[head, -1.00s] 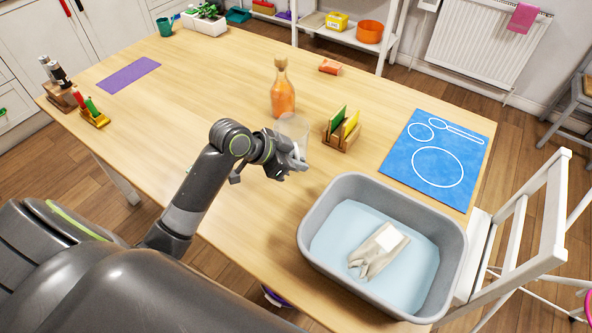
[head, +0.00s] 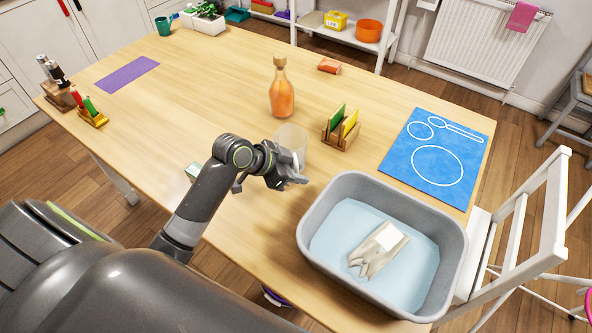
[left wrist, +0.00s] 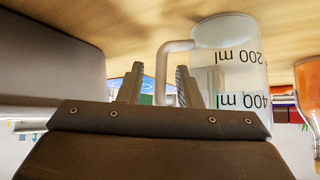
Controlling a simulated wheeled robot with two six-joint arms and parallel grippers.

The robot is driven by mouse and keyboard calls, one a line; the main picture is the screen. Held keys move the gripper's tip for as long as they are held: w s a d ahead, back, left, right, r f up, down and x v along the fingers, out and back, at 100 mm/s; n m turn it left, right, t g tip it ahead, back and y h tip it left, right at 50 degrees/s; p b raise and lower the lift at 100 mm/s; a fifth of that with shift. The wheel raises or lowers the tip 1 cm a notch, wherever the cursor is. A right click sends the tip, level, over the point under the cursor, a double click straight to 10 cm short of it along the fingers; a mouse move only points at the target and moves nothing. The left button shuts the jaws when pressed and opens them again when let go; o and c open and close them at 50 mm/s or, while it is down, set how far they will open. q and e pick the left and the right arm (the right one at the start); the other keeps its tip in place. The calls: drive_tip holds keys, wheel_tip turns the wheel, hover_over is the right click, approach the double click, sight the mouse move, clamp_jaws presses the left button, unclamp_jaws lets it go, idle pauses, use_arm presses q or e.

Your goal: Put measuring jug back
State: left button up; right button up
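The clear measuring jug (head: 291,141) stands on the wooden table in front of the orange bottle, partly hidden by my left gripper (head: 290,180). In the left wrist view, which shows the table at the top, the jug (left wrist: 232,62) has black 200 ml and 400 ml marks. Its pale handle (left wrist: 163,72) shows in the gap between the two fingers of my left gripper (left wrist: 158,84), nearer the right finger. The fingers are apart and space shows beside the handle. My right gripper is in neither view.
An orange bottle (head: 281,93) stands behind the jug. A wooden rack (head: 342,132) with green and yellow cards is to its right. A grey tub (head: 312,239) holding a pale item is at front right. A blue mat (head: 398,164) lies at right. The table's left middle is clear.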

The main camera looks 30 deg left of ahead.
use_arm(q)
drive_tip(key=shift+r, duration=0.15)
drive_tip(key=p+v, duration=0.1)
drive_tip(key=v, duration=1.1)
drive_tip(key=shift+s, duration=0.1)
idle(0.4)
